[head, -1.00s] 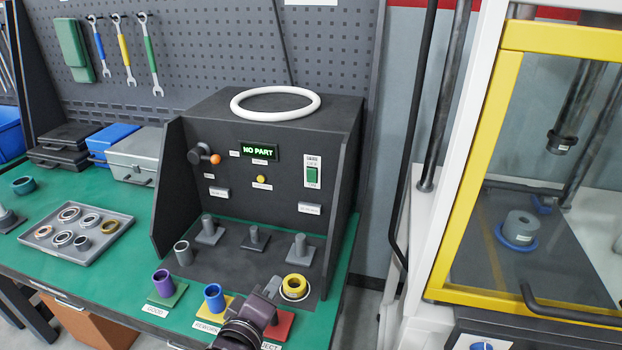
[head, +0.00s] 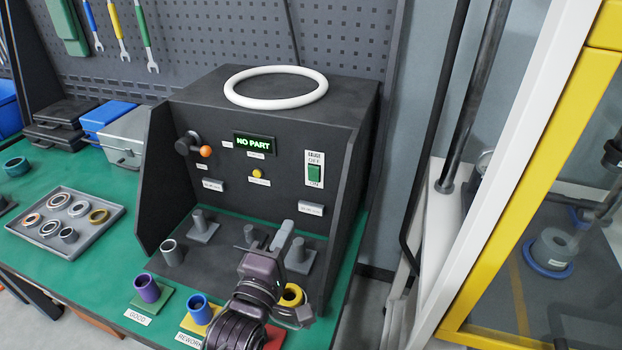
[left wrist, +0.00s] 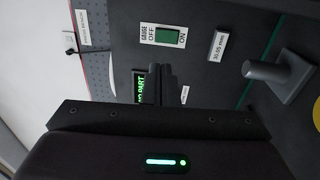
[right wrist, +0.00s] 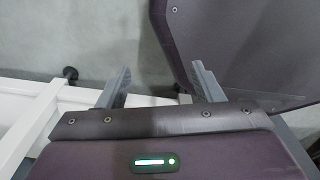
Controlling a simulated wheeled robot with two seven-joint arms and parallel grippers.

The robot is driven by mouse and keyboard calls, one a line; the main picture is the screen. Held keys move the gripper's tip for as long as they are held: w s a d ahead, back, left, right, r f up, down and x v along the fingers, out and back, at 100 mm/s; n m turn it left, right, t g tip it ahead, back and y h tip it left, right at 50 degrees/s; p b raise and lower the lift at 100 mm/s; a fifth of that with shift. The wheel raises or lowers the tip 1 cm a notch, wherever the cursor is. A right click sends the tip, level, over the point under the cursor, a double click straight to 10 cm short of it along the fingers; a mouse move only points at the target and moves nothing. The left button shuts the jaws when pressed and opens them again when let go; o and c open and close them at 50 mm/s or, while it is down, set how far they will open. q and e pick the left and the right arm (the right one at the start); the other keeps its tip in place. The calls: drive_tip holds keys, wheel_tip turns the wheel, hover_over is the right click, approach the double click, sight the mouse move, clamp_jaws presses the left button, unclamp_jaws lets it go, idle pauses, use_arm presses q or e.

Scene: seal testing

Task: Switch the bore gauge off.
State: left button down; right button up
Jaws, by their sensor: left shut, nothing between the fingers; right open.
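The bore gauge (head: 240,90) is a dark box on the green bench. Its display (head: 254,143) is lit and reads NO PART. Its green power switch (head: 314,174) sits on a white plate at the panel's right, OFF above and ON below. The switch (left wrist: 168,37) also shows in the left wrist view, just beyond the fingers. My left gripper (head: 282,233) is shut and empty, in front of the panel, lower and left of the switch, apart from it. The left fingers (left wrist: 165,82) partly cover the display in the wrist view. My right gripper (right wrist: 160,80) is open and empty.
Pegs (head: 202,226) stand on the gauge's base before the panel. A purple ring (head: 147,289), a blue ring (head: 199,310) and a yellow ring (head: 291,295) sit near the front edge. A white hoop (head: 275,88) lies on top. A yellow-framed machine (head: 540,180) stands at the right.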

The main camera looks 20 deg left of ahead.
use_arm(q)
drive_tip(key=p, duration=0.2)
approach(315, 171)
drive_tip(key=w, duration=0.1)
drive_tip(key=w+p, duration=0.1)
drive_tip(key=w, duration=0.3)
drive_tip(key=shift+w+r+p, duration=0.25)
drive_tip(key=shift+r+p, duration=0.1)
drive_tip(key=shift+r, duration=0.05)
drive_tip(key=shift+w+d, duration=0.1)
drive_tip(key=shift+w, duration=0.55)
use_arm(e)
drive_tip(key=shift+w+r, duration=0.25)
drive_tip(key=shift+r, duration=0.75)
drive_tip(key=shift+w+r, duration=0.25)
drive_tip(key=shift+r, duration=0.75)
drive_tip(key=shift+r, duration=0.1)
use_arm(q)
drive_tip(key=r+p, duration=0.1)
drive_tip(key=p, duration=0.2)
drive_tip(key=shift+w+r+g, duration=0.1)
drive_tip(key=shift+w+g, duration=0.1)
drive_tip(key=shift+g, duration=0.2)
drive_tip(key=shift+f, duration=0.35)
use_arm(e)
wheel_tip(315, 171, up, 2)
drive_tip(key=shift+s+a+r, duration=0.1)
drive_tip(key=shift+a+r, duration=0.05)
drive_tip(key=shift+r, duration=0.1)
